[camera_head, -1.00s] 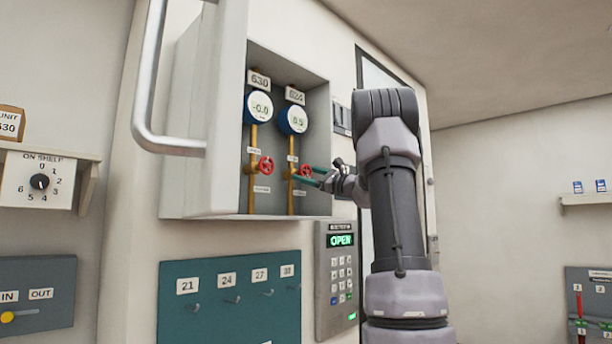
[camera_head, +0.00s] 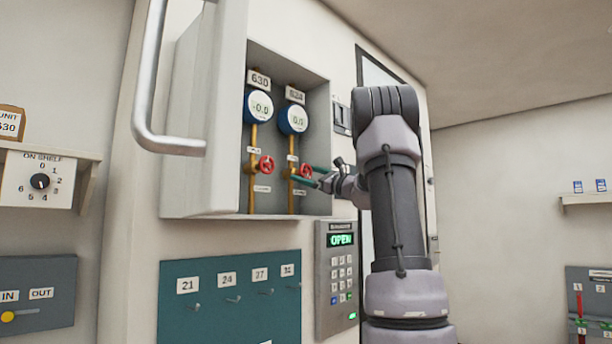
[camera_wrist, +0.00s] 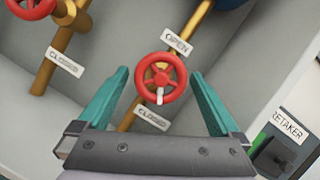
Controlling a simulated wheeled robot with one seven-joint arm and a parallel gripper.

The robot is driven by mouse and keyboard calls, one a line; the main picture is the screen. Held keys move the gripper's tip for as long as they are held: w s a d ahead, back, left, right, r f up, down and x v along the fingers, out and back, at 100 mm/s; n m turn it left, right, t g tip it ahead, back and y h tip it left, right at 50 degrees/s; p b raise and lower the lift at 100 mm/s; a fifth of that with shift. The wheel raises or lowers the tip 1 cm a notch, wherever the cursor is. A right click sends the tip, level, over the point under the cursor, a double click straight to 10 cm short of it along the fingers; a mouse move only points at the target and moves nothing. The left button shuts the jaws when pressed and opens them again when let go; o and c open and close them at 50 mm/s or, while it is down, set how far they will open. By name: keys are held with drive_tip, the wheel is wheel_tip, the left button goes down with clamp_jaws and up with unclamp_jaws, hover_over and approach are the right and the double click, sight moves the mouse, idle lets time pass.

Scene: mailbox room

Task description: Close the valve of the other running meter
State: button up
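Two meters with round blue-rimmed dials hang on brass pipes in an open grey box. The left meter (camera_head: 258,106), labelled 630, reads about 0.0. The right meter (camera_head: 293,119) has a small blurred reading near 0. The left red valve wheel (camera_head: 266,165) shows at the top left of the wrist view (camera_wrist: 32,5). The right red valve wheel (camera_wrist: 161,78) has a white mark at its lower side, towards the CLOSED label (camera_wrist: 152,118); an OPEN label (camera_wrist: 177,43) is above. My gripper (camera_wrist: 160,73) is open, its teal fingers on either side of this wheel with visible gaps.
The box door with its metal handle (camera_head: 150,95) stands open at left. A keypad (camera_head: 341,275) reading OPEN and a teal hook board (camera_head: 230,305) are below. A switch panel (camera_wrist: 285,140) is right of the box. A shelf with a dial (camera_head: 40,181) is far left.

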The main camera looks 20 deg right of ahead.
drive_tip(key=v, duration=1)
drive_tip(key=shift+s+d+f, duration=0.15)
drive_tip(key=shift+s+d, duration=0.05)
drive_tip(key=shift+s, duration=0.1)
drive_tip(key=s+a+f+n+g, duration=0.3)
drive_tip(key=a, duration=0.4)
drive_tip(key=s+a+f+n+g, duration=0.2)
drive_tip(key=s+a+f+g, duration=0.1)
drive_tip(key=a, duration=0.5)
drive_tip(key=s+a+f+n+g, duration=0.3)
drive_tip(key=s+a+f, duration=0.1)
drive_tip(key=a, duration=0.3)
drive_tip(key=s+a+f+n+g+h, duration=0.2)
drive_tip(key=s+f+n+h, duration=0.7)
drive_tip(key=s, duration=0.8)
wheel_tip(320, 180, down, 4)
drive_tip(key=n, duration=0.2)
drive_tip(key=shift+n, duration=0.3)
